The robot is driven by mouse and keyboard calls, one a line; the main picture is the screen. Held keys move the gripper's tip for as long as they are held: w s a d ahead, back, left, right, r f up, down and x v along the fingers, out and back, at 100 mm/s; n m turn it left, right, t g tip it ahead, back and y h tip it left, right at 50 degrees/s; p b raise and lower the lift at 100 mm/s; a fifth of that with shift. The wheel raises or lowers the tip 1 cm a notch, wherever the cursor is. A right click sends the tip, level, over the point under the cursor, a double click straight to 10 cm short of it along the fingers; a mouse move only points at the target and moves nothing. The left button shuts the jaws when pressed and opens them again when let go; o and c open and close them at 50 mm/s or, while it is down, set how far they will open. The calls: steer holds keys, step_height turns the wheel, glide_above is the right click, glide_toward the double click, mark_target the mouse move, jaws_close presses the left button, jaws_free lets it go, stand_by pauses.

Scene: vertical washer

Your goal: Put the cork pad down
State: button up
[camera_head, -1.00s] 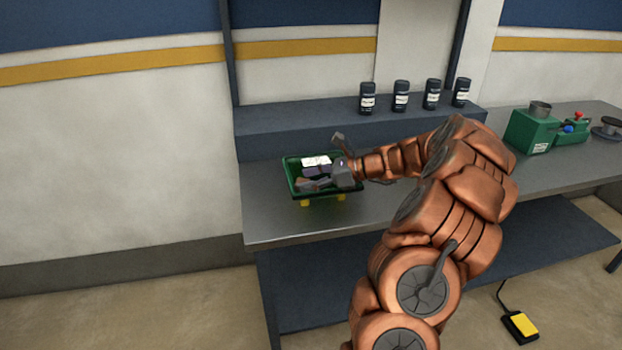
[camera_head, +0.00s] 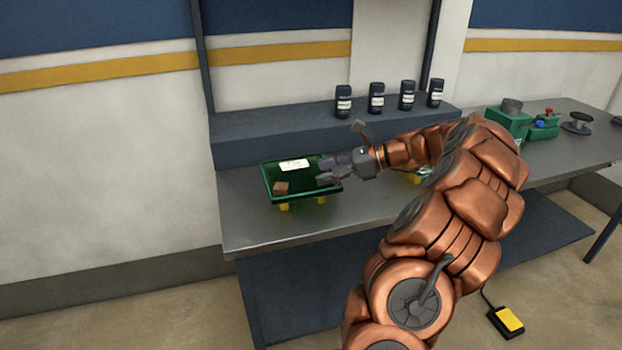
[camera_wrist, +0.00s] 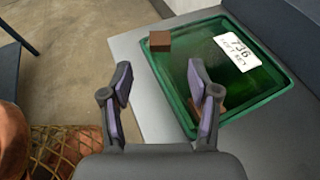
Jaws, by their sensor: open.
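A small brown block (camera_head: 281,188), which looks like the cork pad, rests at the near left corner of the green tray (camera_head: 266,180). In the wrist view the block (camera_wrist: 160,41) sits at the tray's upper left corner, beyond my fingertips and apart from them. My gripper (camera_head: 326,170) is over the right part of the tray, open. In the wrist view its fingers (camera_wrist: 160,75) are spread with nothing between them. Another brownish patch (camera_wrist: 223,104) is partly hidden behind the right finger; I cannot tell what it is.
A white label marked 736 (camera_wrist: 237,52) lies in the tray. The tray stands on yellow feet on a grey metal bench (camera_head: 245,232). Several dark bottles (camera_head: 376,98) line the shelf behind. Green devices (camera_head: 508,120) stand at the right. The bench left of the tray is clear.

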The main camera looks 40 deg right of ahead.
steer(key=shift+s+d+r, duration=0.25)
steer(key=shift+s+d, duration=0.15)
steer(key=shift+s, duration=0.15)
steer(key=s+a+r+n+g, duration=0.15)
steer(key=a+n+g, duration=0.7)
steer(key=a, duration=1.55)
steer(key=s+a+f+n+g+h, duration=0.2)
steer(key=s+a+f+n+h, duration=0.1)
steer(key=s+a+n, duration=0.6)
steer(key=s+f+n+h, duration=0.3)
steer(key=s+n, duration=0.2)
steer(key=s, duration=0.4)
steer(key=s+f+n+g+h, duration=0.1)
steer(key=s+f+n+h, duration=0.2)
steer(key=s, duration=0.6)
steer(key=shift+n+h, duration=0.3)
steer(key=shift+n, duration=0.55)
steer(key=shift+r+p, duration=0.45)
steer(key=shift+r, duration=0.1)
